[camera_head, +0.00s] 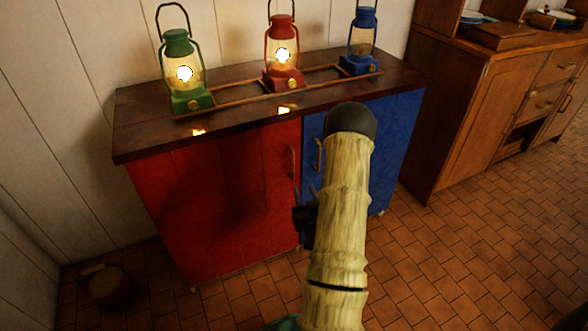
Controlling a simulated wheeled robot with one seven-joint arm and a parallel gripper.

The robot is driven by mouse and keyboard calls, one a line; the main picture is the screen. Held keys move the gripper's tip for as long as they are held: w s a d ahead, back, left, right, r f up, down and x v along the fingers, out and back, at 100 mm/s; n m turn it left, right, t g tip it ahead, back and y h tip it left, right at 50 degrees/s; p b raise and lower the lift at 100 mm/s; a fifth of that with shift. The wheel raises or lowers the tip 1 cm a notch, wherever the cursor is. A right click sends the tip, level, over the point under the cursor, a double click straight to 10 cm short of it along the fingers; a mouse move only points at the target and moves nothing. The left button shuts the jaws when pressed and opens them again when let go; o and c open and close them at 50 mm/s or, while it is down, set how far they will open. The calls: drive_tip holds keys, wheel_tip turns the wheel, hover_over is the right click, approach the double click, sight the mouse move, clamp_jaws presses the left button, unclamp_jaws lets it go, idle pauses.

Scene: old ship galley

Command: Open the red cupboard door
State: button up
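The red cupboard door (215,215) is the left front of a low cabinet in the head view. It looks closed, with a slim upright brass handle (292,162) near its right edge. The blue door (385,135) beside it also looks closed; its own brass handle (319,155) stands close to the red door's handle. My gripper (304,196) shows as a small dark shape low in front of the seam between the doors, below both handles. My bamboo-like arm hides most of it and part of the blue door. I cannot tell whether it is open or touching the door.
On the dark cabinet top (140,140), a green lantern (178,75), a red lantern (283,55) and a blue lantern (362,42) stand in a wooden rack. A brown pot (107,287) is on the floor at left. A wooden dresser (470,110) stands at right. The tiled floor between is clear.

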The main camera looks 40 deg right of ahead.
sight(293, 161)
drive_tip(key=b+x, duration=0.4)
drive_tip(key=x, duration=1)
drive_tip(key=shift+s, duration=0.1)
drive_tip(key=shift+a, duration=0.1)
clamp_jaws()
